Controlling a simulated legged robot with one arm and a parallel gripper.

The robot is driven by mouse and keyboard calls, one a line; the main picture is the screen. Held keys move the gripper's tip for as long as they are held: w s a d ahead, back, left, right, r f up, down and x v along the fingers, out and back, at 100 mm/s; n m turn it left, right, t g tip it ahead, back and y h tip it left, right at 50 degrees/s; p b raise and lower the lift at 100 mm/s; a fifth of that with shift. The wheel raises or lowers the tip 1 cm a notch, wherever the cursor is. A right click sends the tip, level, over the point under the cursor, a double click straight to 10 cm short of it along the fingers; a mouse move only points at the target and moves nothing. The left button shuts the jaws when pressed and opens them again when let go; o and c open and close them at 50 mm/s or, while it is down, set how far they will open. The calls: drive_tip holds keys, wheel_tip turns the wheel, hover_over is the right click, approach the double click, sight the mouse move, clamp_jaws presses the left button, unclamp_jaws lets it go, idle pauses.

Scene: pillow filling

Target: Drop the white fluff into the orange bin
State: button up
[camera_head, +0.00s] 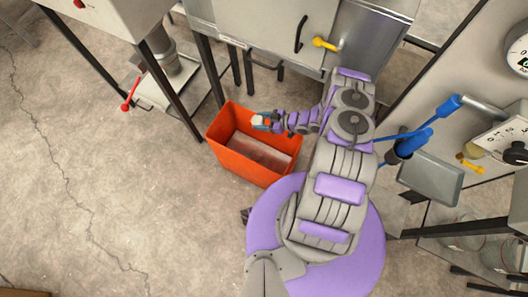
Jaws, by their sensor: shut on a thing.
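The orange bin (229,154) stands on the floor near the middle of the view, open at the top. Something pale grey-white lies across its bottom; I cannot tell whether it is fluff. My gripper (261,121) is over the bin's back part, near its far rim. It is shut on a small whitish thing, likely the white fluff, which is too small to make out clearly. How high the gripper is above the bin's bottom is hard to tell.
A grey metal machine (262,28) with a yellow handle stands behind the bin. A machine with a red-knobbed lever (126,105) is at the upper left. A panel with gauges and blue-handled levers (447,106) is at the right. The floor at the left (100,200) is clear.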

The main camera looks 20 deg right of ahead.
drive_tip(key=shift+a+f, duration=0.4)
drive_tip(key=shift+a, duration=0.05)
drive_tip(key=f, duration=0.1)
drive_tip(key=a+f+b, duration=0.1)
drive_tip(key=shift+s+a+f, duration=0.1)
drive_tip(key=shift+a+f, duration=0.05)
drive_tip(key=shift+f, duration=0.15)
drive_tip(key=f, duration=0.1)
drive_tip(key=d+f+b, duration=0.1)
drive_tip(key=shift+d+f, duration=0.25)
drive_tip(key=shift+f, duration=0.05)
drive_tip(key=o, duration=0.6)
drive_tip(key=shift+a, duration=0.3)
drive_tip(key=shift+c, duration=0.2)
drive_tip(key=shift+o, duration=0.7)
drive_tip(key=shift+a, duration=0.2)
drive_tip(key=o, duration=0.3)
drive_tip(key=shift+o, duration=0.5)
drive_tip(key=shift+d, duration=0.2)
drive_tip(key=r, duration=0.2)
drive_tip(key=r+p, duration=0.1)
drive_tip(key=shift+s+d+r, duration=0.15)
drive_tip(key=shift+d+r, duration=0.05)
drive_tip(key=shift+r, duration=0.2)
drive_tip(key=s+r+p, duration=0.1)
drive_tip(key=s+p, duration=0.1)
drive_tip(key=s, duration=1.3)
drive_tip(key=shift+s, duration=0.25)
